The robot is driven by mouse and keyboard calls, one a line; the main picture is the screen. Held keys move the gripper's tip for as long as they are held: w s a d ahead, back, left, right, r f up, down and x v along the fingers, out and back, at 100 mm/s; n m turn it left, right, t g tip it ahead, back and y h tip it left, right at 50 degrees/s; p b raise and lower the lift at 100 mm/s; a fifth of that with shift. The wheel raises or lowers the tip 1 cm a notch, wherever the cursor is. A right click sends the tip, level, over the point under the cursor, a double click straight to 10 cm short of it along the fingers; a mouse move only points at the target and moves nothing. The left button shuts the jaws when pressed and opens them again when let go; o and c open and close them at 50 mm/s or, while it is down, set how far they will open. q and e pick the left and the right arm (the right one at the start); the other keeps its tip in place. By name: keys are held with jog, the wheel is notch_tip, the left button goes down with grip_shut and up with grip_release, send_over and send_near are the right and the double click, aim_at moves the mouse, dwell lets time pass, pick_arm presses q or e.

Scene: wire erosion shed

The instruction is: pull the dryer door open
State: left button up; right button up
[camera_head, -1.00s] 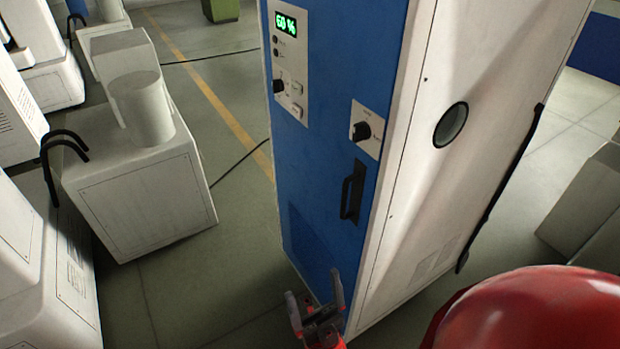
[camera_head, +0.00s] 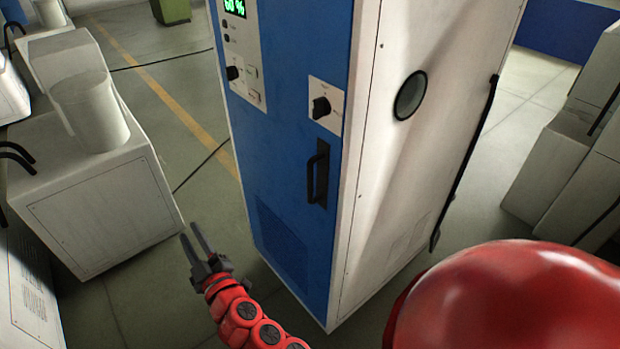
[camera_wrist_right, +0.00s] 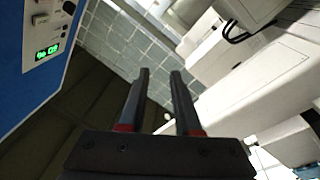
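The dryer is a tall cabinet with a blue front door (camera_head: 275,150) and a white side wall (camera_head: 385,190). The door looks flush with the cabinet, with no gap visible. Its black upright bar handle (camera_head: 318,176) is near the door's right edge, below a black rotary knob (camera_head: 320,108). My right gripper (camera_head: 188,231) is to the left of the door and lower than the handle in the head view, apart from both. Its two fingers are spread and empty, as the right wrist view (camera_wrist_right: 160,72) also shows. The handle is not visible in that wrist view. My left gripper is not in view.
A white machine with a cylinder on top (camera_head: 95,190) stands to the left, and more white units (camera_head: 560,160) stand at the right. A dark cable (camera_head: 205,163) lies on the floor. Open floor lies between the left machine and the dryer.

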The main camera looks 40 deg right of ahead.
jog(key=s+d+r+m+h+b, duration=0.1)
jog(key=s+d+r+m+h, duration=0.1)
jog(key=d+r+m+h, duration=0.35)
jog(key=m+g+h+b, duration=0.1)
jog(key=m+g+h, duration=0.75)
jog(key=m, duration=0.35)
send_near(309, 175)
jog(key=shift+h, duration=0.4)
jog(key=p+x, duration=0.5)
jog(key=x, duration=0.5)
jog(key=shift+a+f, duration=0.1)
jog(key=shift+f, duration=0.05)
jog(key=shift+w+d+f, duration=0.1)
jog(key=shift+w+d, duration=0.2)
grip_shut()
